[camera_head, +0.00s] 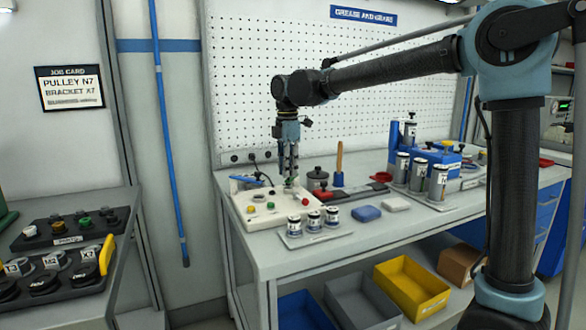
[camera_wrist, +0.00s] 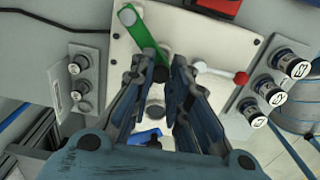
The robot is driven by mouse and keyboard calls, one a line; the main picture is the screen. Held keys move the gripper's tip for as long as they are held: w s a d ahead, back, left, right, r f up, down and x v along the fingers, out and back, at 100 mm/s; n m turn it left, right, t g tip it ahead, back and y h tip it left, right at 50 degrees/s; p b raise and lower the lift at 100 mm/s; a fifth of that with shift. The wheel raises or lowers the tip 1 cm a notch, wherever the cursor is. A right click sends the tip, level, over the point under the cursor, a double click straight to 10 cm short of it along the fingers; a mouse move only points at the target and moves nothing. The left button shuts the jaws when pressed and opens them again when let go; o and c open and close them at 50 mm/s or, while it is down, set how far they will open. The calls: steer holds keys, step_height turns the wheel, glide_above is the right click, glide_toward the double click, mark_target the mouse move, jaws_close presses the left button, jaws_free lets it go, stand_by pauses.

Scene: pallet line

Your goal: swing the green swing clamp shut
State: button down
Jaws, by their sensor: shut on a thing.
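The green swing clamp (camera_wrist: 143,34) is a flat green bar on a pale fixture plate (camera_wrist: 209,40). It runs from a round pale end at the upper left down to a black knob (camera_wrist: 160,73) between my fingertips. My gripper (camera_wrist: 165,70) is closed on this knob end, with the fingers partly hiding it. In the head view my gripper (camera_head: 290,182) points down over the fixture plate (camera_head: 262,218) at the left end of the bench. The clamp cannot be made out clearly there.
A white lever with a red knob (camera_wrist: 240,78) lies close right of my fingers. A blue part (camera_wrist: 145,136) sits below them. Several labelled cylinders (camera_head: 313,222) stand in front of the plate, near a blue block (camera_head: 367,213). Canisters (camera_head: 438,184) stand farther right.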

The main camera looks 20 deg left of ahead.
steer(key=shift+w, duration=0.2)
steer(key=c, duration=1.6)
jaws_free()
steer(key=shift+d, duration=0.1)
steer(key=shift+o, duration=0.6)
steer(key=shift+r, duration=0.15)
step_height(320, 180, up, 12)
